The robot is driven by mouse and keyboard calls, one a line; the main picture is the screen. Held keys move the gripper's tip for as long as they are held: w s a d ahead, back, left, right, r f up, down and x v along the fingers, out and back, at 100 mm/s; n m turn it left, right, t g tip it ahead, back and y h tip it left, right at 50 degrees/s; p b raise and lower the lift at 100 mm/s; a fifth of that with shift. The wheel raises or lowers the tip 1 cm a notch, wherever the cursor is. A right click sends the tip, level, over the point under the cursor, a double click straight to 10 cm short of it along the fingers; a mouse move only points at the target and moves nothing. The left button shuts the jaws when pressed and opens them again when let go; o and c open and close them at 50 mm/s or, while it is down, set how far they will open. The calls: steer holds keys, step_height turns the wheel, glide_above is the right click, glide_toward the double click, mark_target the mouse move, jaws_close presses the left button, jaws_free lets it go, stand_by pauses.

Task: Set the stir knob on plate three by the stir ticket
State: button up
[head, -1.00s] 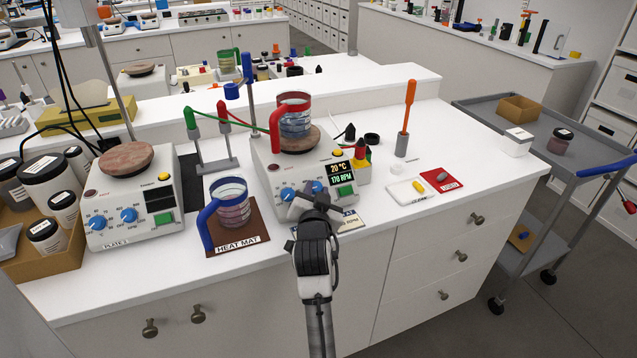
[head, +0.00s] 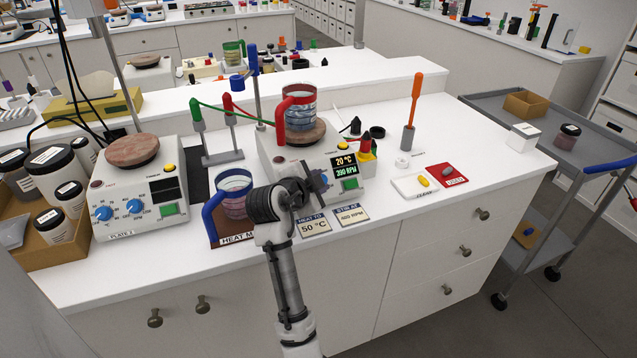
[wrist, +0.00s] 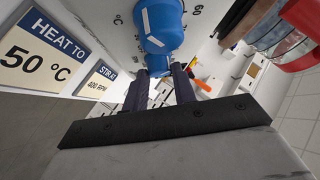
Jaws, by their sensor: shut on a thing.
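The hot plate (head: 275,150) at the middle of the bench bears a red-handled beaker (head: 300,108); its name label is not visible. Its display (head: 345,164) reads 20 °C and, as far as I can read, 390 RPM. My gripper (head: 312,184) is shut on the blue stir knob (head: 324,178), the right one on the front, mostly hidden by the jaws. In the wrist view a blue knob (wrist: 163,28) with a white mark is large at the top. The stir ticket (head: 351,216) reads 400 RPM. The heat ticket (head: 314,225) beside it reads 50 °C.
A blue-handled beaker (head: 233,198) stands on the heat mat (head: 232,239), close left of my arm. Another hot plate (head: 140,190) stands farther left. A white tray (head: 414,187) and a red tray (head: 447,175) lie to the right. The right bench front is clear.

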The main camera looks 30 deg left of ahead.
steer(key=shift+m, duration=0.3)
steer(key=o, duration=1)
steer(key=shift+a, duration=0.1)
steer(key=b+v, duration=0.3)
steer(key=v, duration=1)
steer(key=shift+s+r+b, duration=0.3)
steer(key=shift+b, duration=0.05)
